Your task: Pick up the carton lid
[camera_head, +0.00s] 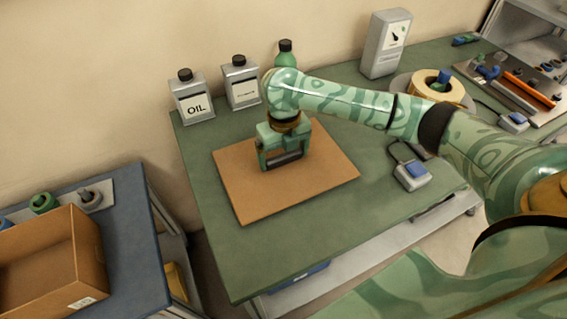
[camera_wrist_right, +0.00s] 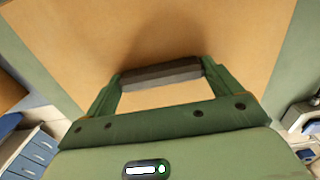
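The carton lid (camera_head: 325,182) is a flat brown cardboard sheet on the green table, with a dark grip bar (camera_head: 284,161) near its middle. It fills much of the right wrist view (camera_wrist_right: 150,30), where the bar (camera_wrist_right: 160,73) spans the space between my fingers. My right gripper (camera_head: 282,155) is over the lid, one finger at each end of the bar with no visible gap. The lid looks flat on the table; I see no clear gap under it. The open brown carton (camera_head: 85,255) stands at the left. My left gripper is not in view.
The carton is on a blue-topped bench (camera_head: 130,225) across a gap from the green table (camera_head: 255,255). An oil can (camera_head: 194,103), a second can (camera_head: 241,85) and a green bottle (camera_head: 286,55) stand behind the lid. A blue-buttoned box (camera_head: 411,175) lies to its right.

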